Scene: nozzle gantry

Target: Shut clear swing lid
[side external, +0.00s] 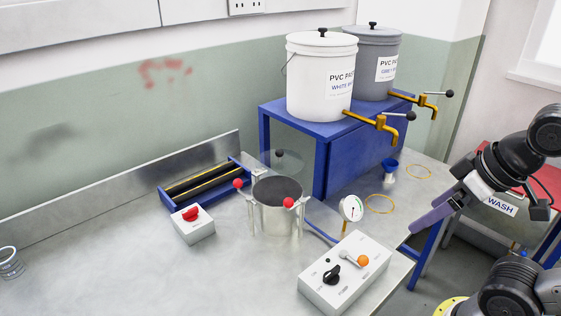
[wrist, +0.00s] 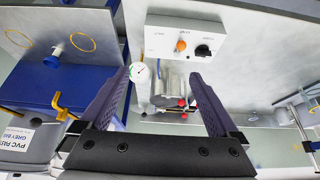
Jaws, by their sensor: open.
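A metal pot (side external: 275,218) with a dark opening stands mid-bench, with red ball knobs at its rim. A faint clear round lid (side external: 284,160) with a dark knob seems to stand raised behind the pot; its hinge is hard to make out. The pot also shows between my fingers in the wrist view (wrist: 172,86), where I cannot pick out the lid clearly. My gripper (side external: 414,228) has purple fingers and is at the right edge of the bench, well apart from pot and lid. In the wrist view, my gripper (wrist: 160,76) is open and empty.
A control box (side external: 342,272) with an orange knob and a gauge (side external: 351,208) stand between pot and gripper. A blue stand (side external: 345,158) carries white and grey pails with brass taps. A red-button box (side external: 193,224) sits left of the pot. The front-left bench is mostly clear.

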